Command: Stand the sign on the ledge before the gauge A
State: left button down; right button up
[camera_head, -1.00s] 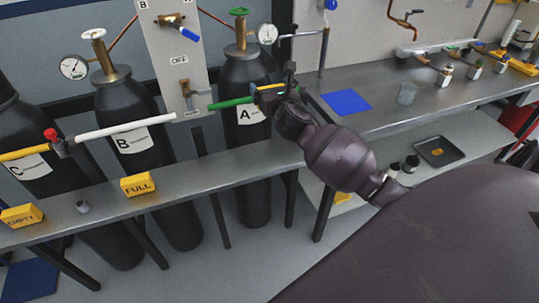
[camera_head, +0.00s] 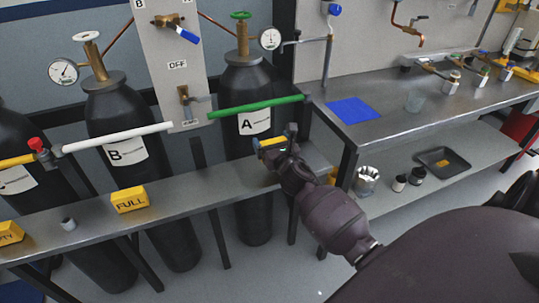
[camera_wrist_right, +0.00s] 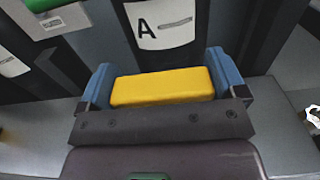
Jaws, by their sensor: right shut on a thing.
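My right gripper (camera_head: 273,150) is shut on a yellow block-shaped sign (camera_head: 269,142), just above or at the metal ledge (camera_head: 190,188), in front of black cylinder A. In the right wrist view the sign (camera_wrist_right: 163,87) sits level between the two blue fingertips (camera_wrist_right: 162,82), its lettering out of sight. I cannot tell whether it touches the ledge. Gauge A (camera_head: 270,38) is the round white dial beside cylinder A's green valve, above and behind the sign. My left gripper is not in view.
A green bar (camera_head: 256,107) crosses cylinder A above the gripper. A workbench (camera_head: 400,118) stands to the right.

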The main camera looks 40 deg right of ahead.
notch_tip(320, 180, down, 5)
jog(key=shift+r+b, duration=0.2)
jog(key=shift+b, duration=0.7)
jog(key=shift+r, duration=0.15)
jog(key=shift+f, duration=0.2)
jog(key=o, duration=0.6)
jog(key=shift+o, duration=0.2)
jog(key=shift+r, duration=0.1)
